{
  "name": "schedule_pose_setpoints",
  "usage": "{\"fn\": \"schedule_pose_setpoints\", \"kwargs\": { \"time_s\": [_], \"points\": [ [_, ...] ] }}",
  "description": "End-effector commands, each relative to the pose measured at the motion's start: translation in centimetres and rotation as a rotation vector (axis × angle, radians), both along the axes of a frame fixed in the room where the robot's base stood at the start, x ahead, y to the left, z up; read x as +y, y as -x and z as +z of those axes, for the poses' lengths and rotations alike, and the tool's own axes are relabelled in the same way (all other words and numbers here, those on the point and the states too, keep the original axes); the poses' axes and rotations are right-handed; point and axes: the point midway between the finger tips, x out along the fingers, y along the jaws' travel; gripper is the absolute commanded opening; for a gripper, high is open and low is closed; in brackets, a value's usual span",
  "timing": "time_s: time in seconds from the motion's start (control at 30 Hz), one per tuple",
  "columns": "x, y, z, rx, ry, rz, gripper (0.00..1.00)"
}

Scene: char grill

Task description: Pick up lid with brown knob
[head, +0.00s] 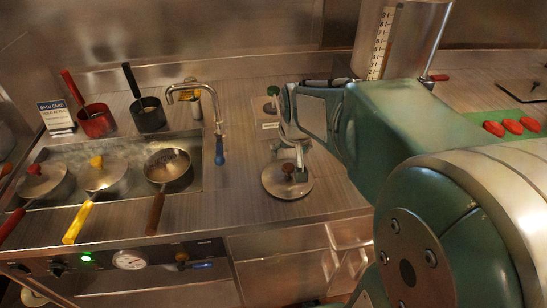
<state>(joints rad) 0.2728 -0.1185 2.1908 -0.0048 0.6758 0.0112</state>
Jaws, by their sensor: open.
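The lid with the brown knob (272,184) is a round metal lid lying flat on the steel counter, right of the sink basin. Its dark reddish-brown knob (288,169) stands up at its middle. My gripper (289,150) points down just above and behind the knob, with its fingers apart and nothing seen between them. One finger comes close to the knob; I cannot tell whether it touches.
Pans with red, yellow and brown handles sit in the basin (202,148) at left; the red and yellow ones have lids. A faucet (196,90) with a blue-tipped lever (219,152) stands left of my gripper. A green-knobbed item (273,91) is behind it.

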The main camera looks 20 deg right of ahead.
Motion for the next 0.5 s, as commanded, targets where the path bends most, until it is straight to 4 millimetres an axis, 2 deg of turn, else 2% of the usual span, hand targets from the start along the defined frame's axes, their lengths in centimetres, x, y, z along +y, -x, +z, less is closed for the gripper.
{"fn": "schedule_pose_setpoints", "kwargs": {
  "time_s": [0.2, 0.5],
  "points": [
    [-0.4, -1.2, -3.4, 0.005, -0.001, 0.0, 0.86],
    [-1.0, -2.1, -6.1, 0.005, -0.001, 0.0, 0.86]
  ]
}}
